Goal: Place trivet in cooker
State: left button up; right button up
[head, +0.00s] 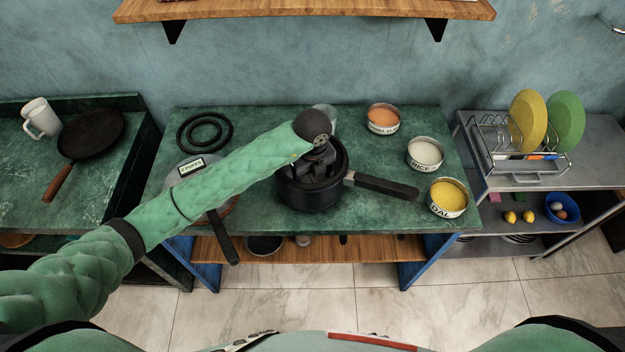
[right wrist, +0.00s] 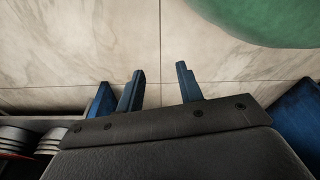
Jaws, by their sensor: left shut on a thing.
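The black cooker (head: 312,195) stands open on the green counter, its long handle pointing right. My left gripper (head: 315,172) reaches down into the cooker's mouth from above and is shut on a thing. That thing looks to be the trivet, but the gripper and the cooker wall hide its shape. Whether it touches the cooker's bottom cannot be told. My right gripper (right wrist: 160,82) is open and empty in the right wrist view, with floor tiles behind its fingers.
Black rings (head: 205,131) lie at the counter's back left. A lid (head: 190,166) with a black handle is partly under my left arm. Bowls of orange (head: 383,117), white (head: 425,152) and yellow food (head: 448,196) stand right of the cooker. A dish rack (head: 515,150) is farther right.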

aim_at(313, 180)
pick_arm(q)
notch_tip(313, 180, down, 3)
jog(key=shift+s+f+p, duration=0.1)
jog(key=shift+p, duration=0.55)
pick_arm(e)
jog(key=s, duration=0.2)
jog(key=s+f, duration=0.1)
jog(key=shift+s+d, duration=0.1)
jog(key=shift+d, duration=0.3)
pick_arm(q)
jog(key=shift+f, duration=0.1)
jog(key=o, duration=1)
pick_arm(e)
jog(key=shift+w, duration=0.4)
jog(key=shift+s+r, duration=0.1)
jog(key=shift+r, duration=0.05)
